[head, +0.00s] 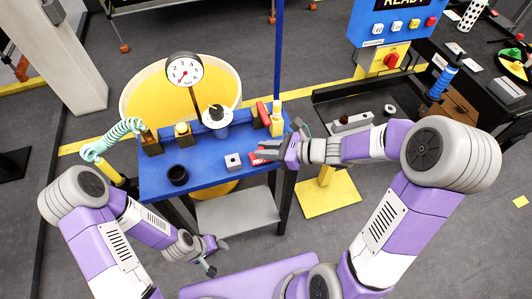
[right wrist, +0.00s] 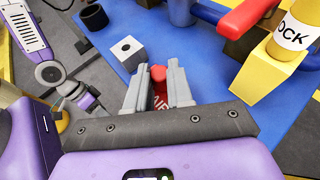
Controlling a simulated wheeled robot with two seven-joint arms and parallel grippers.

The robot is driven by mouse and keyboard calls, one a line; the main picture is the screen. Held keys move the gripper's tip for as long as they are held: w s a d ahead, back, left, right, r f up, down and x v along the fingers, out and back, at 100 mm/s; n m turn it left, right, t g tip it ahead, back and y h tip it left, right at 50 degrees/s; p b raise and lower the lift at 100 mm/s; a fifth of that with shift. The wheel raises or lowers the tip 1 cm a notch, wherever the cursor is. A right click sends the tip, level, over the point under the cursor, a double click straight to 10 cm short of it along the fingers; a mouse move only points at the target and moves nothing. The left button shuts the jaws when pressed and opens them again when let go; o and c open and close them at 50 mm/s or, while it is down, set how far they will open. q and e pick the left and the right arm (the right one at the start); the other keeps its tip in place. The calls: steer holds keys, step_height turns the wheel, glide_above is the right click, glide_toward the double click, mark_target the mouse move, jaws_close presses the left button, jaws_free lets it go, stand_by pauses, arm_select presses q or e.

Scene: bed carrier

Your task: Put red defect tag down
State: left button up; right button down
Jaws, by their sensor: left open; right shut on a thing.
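The red defect tag (right wrist: 160,90) is between the fingers of my right gripper (right wrist: 158,82), which is shut on it. White lettering shows on part of the tag; the rest is hidden by the fingers and palm. In the head view the tag (head: 264,155) shows as a small red patch at the right front of the blue table (head: 215,176), beside the right gripper (head: 270,153). I cannot tell whether the tag touches the table. My left gripper (head: 212,256) is open and empty, low in front of the table.
A grey block with a hole (head: 233,162) and a black cup (head: 178,175) stand on the table's front. Behind are a dial gauge (head: 184,70), a black-topped white part (head: 217,116) and yellow and red lock parts (head: 276,118). A grey step (head: 236,210) lies below.

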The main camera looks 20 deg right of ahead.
steer(key=shift+f, duration=0.6)
steer(key=shift+r, duration=0.1)
steer(key=c, duration=1)
jaws_free()
